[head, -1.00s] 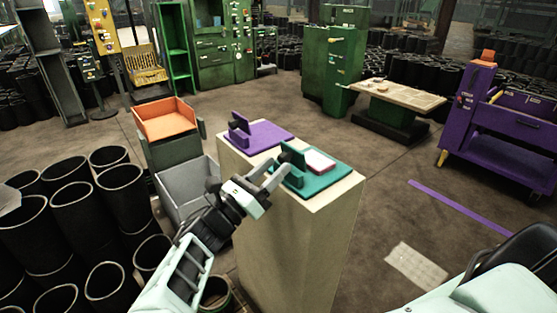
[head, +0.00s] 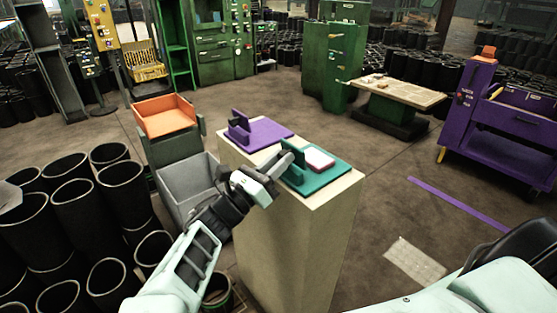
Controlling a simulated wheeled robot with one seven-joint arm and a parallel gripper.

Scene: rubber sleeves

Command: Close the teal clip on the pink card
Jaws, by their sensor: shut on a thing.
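The teal clip (head: 325,180) is a flat teal board with an upright teal part (head: 297,154) at its left side, on top of a pale pedestal. The pink card (head: 318,158), pink with a pale top, lies on the board just right of the upright part. My gripper (head: 283,164) reaches in from the left and is shut on the upright part of the teal clip. The upright part still stands up from the board, apart from the card. The fingers hide its lower left side, so the exact grip is hard to see.
A purple clip (head: 270,131) of similar shape sits behind on the same pale pedestal (head: 285,235). An orange tray (head: 165,118) and a grey bin (head: 185,185) stand left. Black sleeves (head: 75,215) crowd the left floor. The floor right of the pedestal is open.

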